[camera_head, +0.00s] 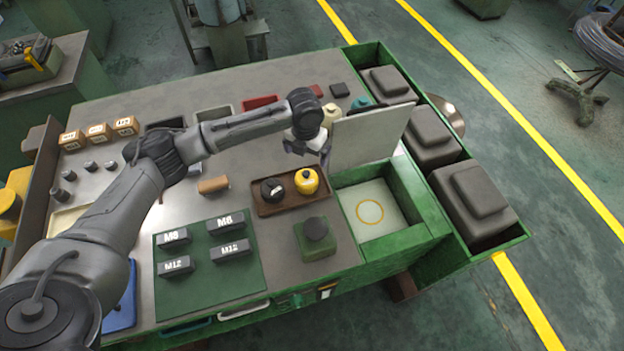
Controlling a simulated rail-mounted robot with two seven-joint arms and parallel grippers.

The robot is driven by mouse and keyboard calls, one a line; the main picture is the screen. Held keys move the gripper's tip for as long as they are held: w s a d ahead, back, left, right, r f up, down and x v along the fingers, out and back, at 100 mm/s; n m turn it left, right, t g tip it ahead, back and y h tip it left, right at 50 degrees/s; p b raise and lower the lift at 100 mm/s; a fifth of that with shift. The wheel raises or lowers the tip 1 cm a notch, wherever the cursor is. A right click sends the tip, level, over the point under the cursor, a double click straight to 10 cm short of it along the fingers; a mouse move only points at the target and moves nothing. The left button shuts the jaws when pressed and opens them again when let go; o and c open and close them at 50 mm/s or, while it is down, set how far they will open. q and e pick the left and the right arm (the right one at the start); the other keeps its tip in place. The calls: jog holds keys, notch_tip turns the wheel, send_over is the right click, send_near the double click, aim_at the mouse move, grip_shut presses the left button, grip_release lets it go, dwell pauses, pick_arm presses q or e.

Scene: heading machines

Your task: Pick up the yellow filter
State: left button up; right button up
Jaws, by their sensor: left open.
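My left arm reaches in from the left across the workbench. My left gripper (309,150) hangs above and behind the yellow filter, apart from it, with its jaws open and empty. The gripper is small and partly hidden by its own wrist. My right gripper is not in view.
An upright grey panel (366,136) stands just right of the gripper, beside an open green box (398,222). A green block with a dark knob (315,240) sits in front of the tray. A green mat (211,284) holds several labelled dark blocks. Dark containers line the right edge.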

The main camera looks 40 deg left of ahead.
aim_at(306, 178)
pick_arm(q)
jog(key=shift+s+f, duration=0.15)
jog(key=shift+f, duration=0.2)
jog(key=f, duration=1.3)
jog(key=shift+s+a+p, duration=0.1)
jog(key=shift+s+p, duration=0.1)
jog(key=shift+p, duration=0.15)
jog(key=shift+c, duration=0.5)
jog(key=c, duration=0.9)
